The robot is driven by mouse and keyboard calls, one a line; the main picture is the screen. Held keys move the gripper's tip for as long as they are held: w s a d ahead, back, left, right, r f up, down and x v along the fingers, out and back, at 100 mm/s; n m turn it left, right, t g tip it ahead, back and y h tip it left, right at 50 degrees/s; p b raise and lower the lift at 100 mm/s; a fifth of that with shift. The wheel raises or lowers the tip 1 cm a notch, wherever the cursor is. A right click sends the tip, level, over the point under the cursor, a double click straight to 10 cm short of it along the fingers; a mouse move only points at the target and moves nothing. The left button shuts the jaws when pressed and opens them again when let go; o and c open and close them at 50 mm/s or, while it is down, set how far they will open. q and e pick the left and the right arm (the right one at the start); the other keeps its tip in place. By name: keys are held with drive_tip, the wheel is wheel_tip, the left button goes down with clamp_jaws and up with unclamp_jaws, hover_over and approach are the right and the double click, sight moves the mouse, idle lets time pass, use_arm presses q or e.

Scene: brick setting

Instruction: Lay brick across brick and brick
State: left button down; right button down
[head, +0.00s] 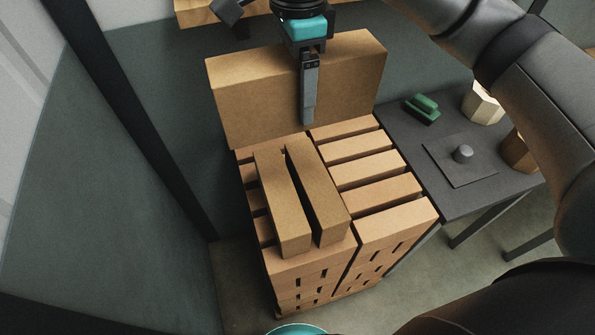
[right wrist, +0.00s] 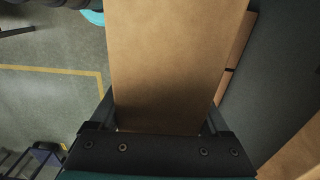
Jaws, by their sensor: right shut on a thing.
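Two tan bricks lie side by side on top of the brick stack, a left one (head: 281,200) and a right one (head: 318,190), with a narrow dark gap between them. My right gripper (head: 308,110) is shut on a third, larger-looking brick (head: 255,105), with one finger showing on its near face. The held brick runs crosswise at the far ends of the two bricks. I cannot tell whether it touches them. In the right wrist view, the held brick (right wrist: 180,60) fills the space between the fingers. My left gripper is not in view.
The brick stack (head: 400,225) has rows of bricks with gaps. At its right is a dark table (head: 400,140) with a green tool (head: 424,110), a dark plate with a knob (head: 462,155) and wooden blocks (head: 482,103). A dark post (head: 140,125) stands at the left.

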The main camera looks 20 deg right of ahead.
sight(297, 128)
wheel_tip(297, 128, down, 20)
drive_tip(key=shift+r+b, duration=0.15)
drive_tip(key=shift+b, duration=0.2)
idle(0.4)
drive_tip(key=shift+c, duration=1.2)
unclamp_jaws()
drive_tip(key=shift+s+f, duration=0.1)
drive_tip(key=shift+f, duration=0.1)
drive_tip(key=shift+o, duration=1.2)
drive_tip(key=shift+r, duration=0.1)
wheel_tip(297, 128, up, 12)
drive_tip(key=shift+r, duration=0.1)
